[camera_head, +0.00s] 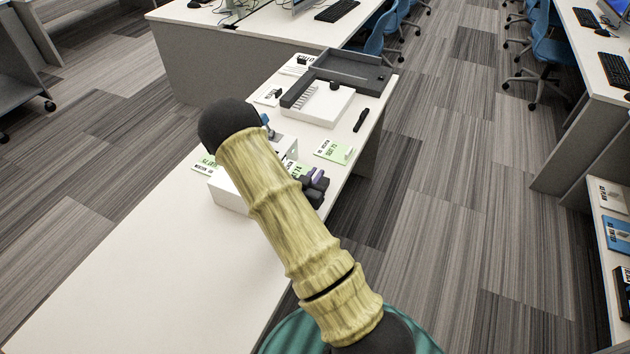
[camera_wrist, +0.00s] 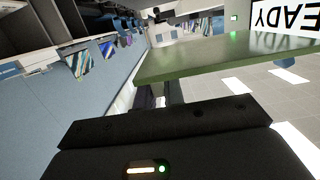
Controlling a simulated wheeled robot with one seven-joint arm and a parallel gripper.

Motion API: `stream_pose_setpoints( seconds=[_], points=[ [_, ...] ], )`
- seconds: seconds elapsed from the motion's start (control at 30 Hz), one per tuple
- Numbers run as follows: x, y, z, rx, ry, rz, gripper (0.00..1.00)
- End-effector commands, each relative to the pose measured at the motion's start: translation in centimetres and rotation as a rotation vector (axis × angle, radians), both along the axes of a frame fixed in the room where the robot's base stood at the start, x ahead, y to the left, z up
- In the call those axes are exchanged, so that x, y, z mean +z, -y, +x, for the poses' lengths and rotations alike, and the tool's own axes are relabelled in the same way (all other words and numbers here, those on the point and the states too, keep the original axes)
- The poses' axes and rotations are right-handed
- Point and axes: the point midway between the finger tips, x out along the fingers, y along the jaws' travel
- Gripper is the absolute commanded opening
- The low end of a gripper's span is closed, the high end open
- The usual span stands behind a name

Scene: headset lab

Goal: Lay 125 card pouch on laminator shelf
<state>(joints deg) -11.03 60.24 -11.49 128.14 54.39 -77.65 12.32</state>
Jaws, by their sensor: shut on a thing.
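My gripper (camera_head: 316,184) is low over the table's right edge, partly behind my own arm. It is shut on a thin green card (camera_wrist: 215,58), which stretches across the wrist view just beyond the fingertips; a number on it cannot be read. A green and white card (camera_head: 298,168) shows beside the gripper in the head view, and it looks like the held one. A white box-shaped unit (camera_head: 228,196) stands at the gripper's left, largely hidden by my arm. I cannot tell for sure whether it is the laminator or where its shelf is.
A green and white card (camera_head: 332,151) lies behind the gripper, and another (camera_head: 203,163) lies left of my arm. Farther back are a white slotted unit (camera_head: 325,104), a grey tray (camera_head: 352,68) and a black pen-like thing (camera_head: 361,120). The table's near left (camera_head: 130,270) is bare.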

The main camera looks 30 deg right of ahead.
Motion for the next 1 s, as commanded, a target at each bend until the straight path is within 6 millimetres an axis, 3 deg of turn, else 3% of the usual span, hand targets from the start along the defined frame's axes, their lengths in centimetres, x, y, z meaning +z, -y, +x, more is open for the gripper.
stream_pose_setpoints(
  seconds=[0.17,1.0],
  points=[
    [-2.2,0.0,0.0,-0.001,-0.001,0.001,0.0],
    [-4.0,0.0,-0.1,0.0,-0.01,0.003,0.0]
  ],
)
